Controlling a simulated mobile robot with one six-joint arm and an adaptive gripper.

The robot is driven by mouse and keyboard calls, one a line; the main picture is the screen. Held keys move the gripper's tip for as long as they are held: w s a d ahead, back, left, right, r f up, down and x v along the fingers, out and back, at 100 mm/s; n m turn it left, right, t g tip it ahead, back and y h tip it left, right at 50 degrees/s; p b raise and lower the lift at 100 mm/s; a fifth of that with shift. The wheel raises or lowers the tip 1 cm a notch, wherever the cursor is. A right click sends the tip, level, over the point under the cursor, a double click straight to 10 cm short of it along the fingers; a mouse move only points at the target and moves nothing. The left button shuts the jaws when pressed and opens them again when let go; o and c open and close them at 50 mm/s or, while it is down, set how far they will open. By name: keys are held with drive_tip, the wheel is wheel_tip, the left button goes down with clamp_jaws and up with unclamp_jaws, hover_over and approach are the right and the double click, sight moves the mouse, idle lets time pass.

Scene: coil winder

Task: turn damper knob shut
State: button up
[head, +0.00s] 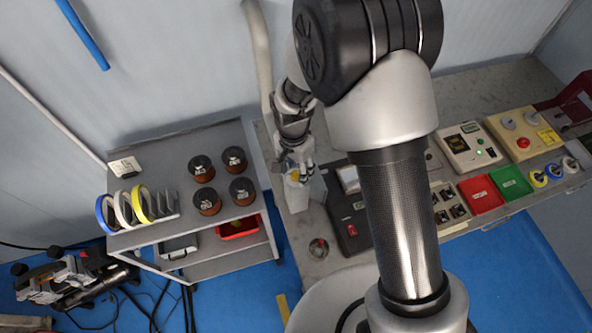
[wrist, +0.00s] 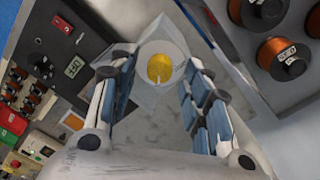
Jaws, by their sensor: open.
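The damper knob (wrist: 160,68) is a round yellow disc with a pale pointer line, set in a pale round surround on a light box-shaped housing (wrist: 158,100). In the head view the knob (head: 294,176) shows as a small yellow patch beside my fingers, on top of the pale housing (head: 297,197). My gripper (wrist: 167,82) is open, with one finger to each side of the knob in the wrist view. Nothing is between the fingers except the view of the knob. In the head view my gripper (head: 298,165) is just above the housing; whether a finger touches the knob I cannot tell.
A grey cart (head: 240,208) on the left holds several copper spools and tape rolls. Right of the housing is a dark control box (head: 349,230). A red tray (head: 481,194) and a green tray (head: 510,183) lie farther right. My arm hides part of the bench.

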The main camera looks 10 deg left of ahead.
drive_tip(key=shift+f, duration=0.45)
clamp_jaws()
idle(0.3)
